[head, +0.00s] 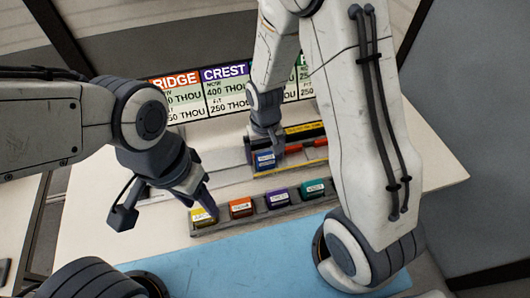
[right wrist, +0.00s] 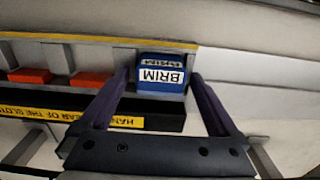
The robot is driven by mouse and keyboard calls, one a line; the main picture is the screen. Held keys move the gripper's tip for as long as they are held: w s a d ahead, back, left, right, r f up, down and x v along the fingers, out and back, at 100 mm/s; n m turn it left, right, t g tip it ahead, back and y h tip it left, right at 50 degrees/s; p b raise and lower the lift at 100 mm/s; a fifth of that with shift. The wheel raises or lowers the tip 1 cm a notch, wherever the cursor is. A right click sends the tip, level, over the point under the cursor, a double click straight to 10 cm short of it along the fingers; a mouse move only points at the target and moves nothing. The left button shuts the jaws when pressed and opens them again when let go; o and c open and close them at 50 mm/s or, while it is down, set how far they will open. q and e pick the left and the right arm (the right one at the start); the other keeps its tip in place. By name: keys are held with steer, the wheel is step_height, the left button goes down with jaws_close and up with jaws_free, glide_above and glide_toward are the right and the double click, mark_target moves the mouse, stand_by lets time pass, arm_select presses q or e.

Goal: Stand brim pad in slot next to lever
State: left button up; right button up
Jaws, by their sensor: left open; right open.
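The blue brim pad (head: 265,160) sits in the left end bay of the rear rack in the head view. Its white BRIM label shows upside down on the pad (right wrist: 161,76) in the right wrist view. My right gripper (head: 268,134) is open above the rear rack, and its fingers (right wrist: 160,82) appear on either side of the pad, with no clear contact. My left gripper (head: 166,208) is open, with one finger close to the yellow pad (head: 203,217) in the front rack; whether they touch is unclear. I cannot identify the lever.
The front rack (head: 262,217) also holds orange (head: 241,208), purple (head: 278,199) and green (head: 314,189) pads. Red-orange blocks (right wrist: 90,79) occupy other rear bays. A label board (head: 225,92) stands behind. A blue mat (head: 235,262) lies in front; white tabletop is clear at left.

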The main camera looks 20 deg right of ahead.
mark_target(265, 153)
step_height(265, 153, up, 12)
steer(key=s+a+r+n, duration=0.3)
steer(key=s, duration=0.6)
steer(key=s+a+r+n+y+p, duration=0.1)
steer(key=s+a+r+n, duration=0.2)
steer(key=s, duration=0.6)
steer(key=shift+a+n, duration=0.65)
steer(key=shift+n, duration=0.05)
